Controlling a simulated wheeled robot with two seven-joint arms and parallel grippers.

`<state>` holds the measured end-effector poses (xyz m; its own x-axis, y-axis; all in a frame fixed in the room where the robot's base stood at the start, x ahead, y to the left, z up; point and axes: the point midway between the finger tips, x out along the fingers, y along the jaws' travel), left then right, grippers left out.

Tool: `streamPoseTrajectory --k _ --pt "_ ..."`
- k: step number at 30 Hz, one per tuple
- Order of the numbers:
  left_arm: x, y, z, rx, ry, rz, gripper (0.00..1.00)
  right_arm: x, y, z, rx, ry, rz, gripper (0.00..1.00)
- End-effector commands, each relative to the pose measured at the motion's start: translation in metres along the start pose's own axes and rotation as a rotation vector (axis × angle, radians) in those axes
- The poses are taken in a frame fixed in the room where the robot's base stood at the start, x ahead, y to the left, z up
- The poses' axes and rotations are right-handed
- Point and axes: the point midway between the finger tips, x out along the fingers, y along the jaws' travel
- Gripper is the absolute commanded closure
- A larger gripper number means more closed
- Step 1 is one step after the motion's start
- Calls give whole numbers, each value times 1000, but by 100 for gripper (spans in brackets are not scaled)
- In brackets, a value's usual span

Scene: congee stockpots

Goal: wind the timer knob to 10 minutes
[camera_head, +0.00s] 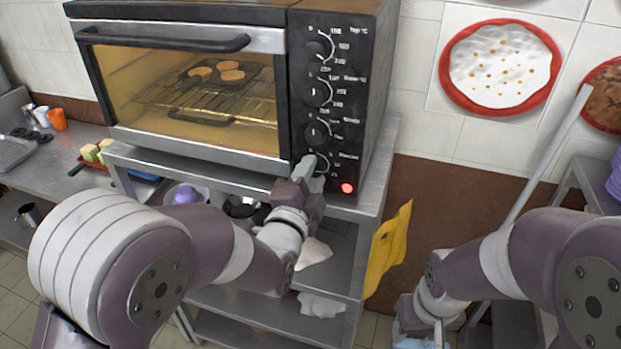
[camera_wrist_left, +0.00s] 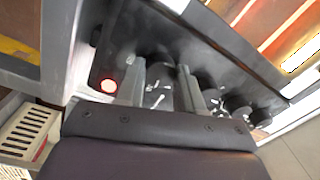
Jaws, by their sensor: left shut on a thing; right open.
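The oven (camera_head: 190,85) stands on a metal rack, with a black control panel on its right side. The bottom knob (camera_head: 322,163), the timer knob, is partly hidden by my left gripper (camera_head: 308,170). My left gripper is shut on this knob. In the left wrist view the two grey fingers (camera_wrist_left: 160,88) stand on either side of the dark knob (camera_wrist_left: 160,62). The knob's pointer and exact setting are hidden. My right gripper (camera_head: 415,337) is low at the bottom edge of the head view, partly cut off, open and away from the oven.
Other knobs (camera_head: 317,92) sit above on the panel. A red lamp (camera_head: 347,188) glows beside the bottom knob. A tray with food is inside the lit oven. A yellow cloth (camera_head: 387,250) hangs at the rack's right side. A pale pole (camera_head: 545,155) leans at the right.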

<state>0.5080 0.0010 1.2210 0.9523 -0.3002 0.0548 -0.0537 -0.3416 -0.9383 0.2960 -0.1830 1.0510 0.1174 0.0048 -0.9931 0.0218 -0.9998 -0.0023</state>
Motion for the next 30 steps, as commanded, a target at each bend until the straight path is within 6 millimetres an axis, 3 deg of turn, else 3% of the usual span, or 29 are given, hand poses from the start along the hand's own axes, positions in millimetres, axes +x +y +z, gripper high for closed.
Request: streamPoseTrajectory --k 14,15,17,26,30 --pt "0 0 0 15 1 1 94 1 0 0 0 0 0 45" --pt "0 0 0 14 1 1 57 1 0 0 0 0 0 45" --pt "0 0 0 14 1 1 38 1 0 0 0 0 0 45" --pt "-1 0 0 14 1 1 38 1 0 0 0 0 0 45" --pt "-16 2 0 14 2 1 38 8 0 1 0 0 0 45"
